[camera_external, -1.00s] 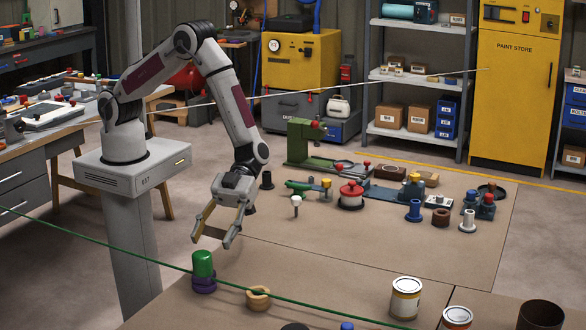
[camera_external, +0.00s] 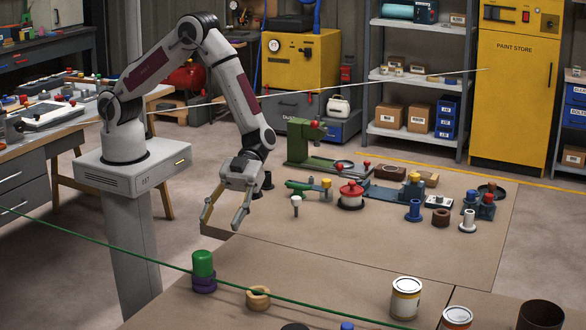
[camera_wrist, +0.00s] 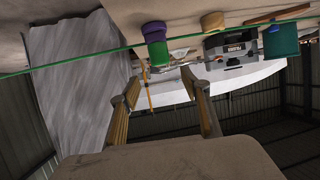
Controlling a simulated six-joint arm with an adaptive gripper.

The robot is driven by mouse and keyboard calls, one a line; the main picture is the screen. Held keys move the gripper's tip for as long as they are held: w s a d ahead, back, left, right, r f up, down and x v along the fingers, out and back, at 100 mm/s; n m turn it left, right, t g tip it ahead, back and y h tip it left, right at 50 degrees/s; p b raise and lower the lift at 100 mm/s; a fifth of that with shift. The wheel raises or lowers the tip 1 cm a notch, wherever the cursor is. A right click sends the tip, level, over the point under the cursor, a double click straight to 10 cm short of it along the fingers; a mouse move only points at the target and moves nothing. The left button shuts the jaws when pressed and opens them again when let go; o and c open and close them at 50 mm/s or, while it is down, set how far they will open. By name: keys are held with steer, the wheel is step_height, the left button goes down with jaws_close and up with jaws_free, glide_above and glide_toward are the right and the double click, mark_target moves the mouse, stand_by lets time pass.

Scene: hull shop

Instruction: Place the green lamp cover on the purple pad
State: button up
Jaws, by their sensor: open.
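The green lamp cover (camera_external: 203,263) is a rounded upright cylinder in the external view, at the left of the near table. It sits on top of the purple pad (camera_external: 205,285), which looks stepped.
A green line (camera_external: 120,249) crosses in front of the table. A tan ring-shaped piece (camera_external: 258,298) stands right of the pad. Paint cans (camera_external: 406,299) stand farther right. Several small parts, including a red-lidded pot (camera_external: 351,195), stand behind. The table between is mostly clear.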

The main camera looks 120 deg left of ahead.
steer(key=shift+w, duration=0.1)
steer(key=w+a+r+n+t+y, duration=0.45)
steer(key=w+a+r+t, duration=0.3)
steer(key=r, duration=0.45)
steer(key=s+a+r+n+t+y, duration=0.1)
steer(key=s+a+r+n+y, duration=0.1)
steer(key=a+r+y, duration=0.35)
steer(key=s+a+r+n+t+y, duration=0.1)
steer(key=s+a+r+n+y, duration=0.15)
steer(key=a+r, duration=0.45)
steer(key=s+a+n+g+y, duration=0.25)
steer(key=s+a+n, duration=0.4)
steer(key=s, duration=0.75)
steer(key=s+d+f+g, duration=0.1)
steer(key=s+f, duration=0.1)
steer(key=s, duration=0.8)
steer(key=s+d+f+g+h, duration=0.1)
steer(key=s+f+g, duration=0.1)
steer(key=s, duration=0.8)
steer(key=shift+s+d+n+g+h, duration=0.25)
steer(key=shift+s+n+g+h, duration=0.05)
steer(key=shift+n, duration=0.05)
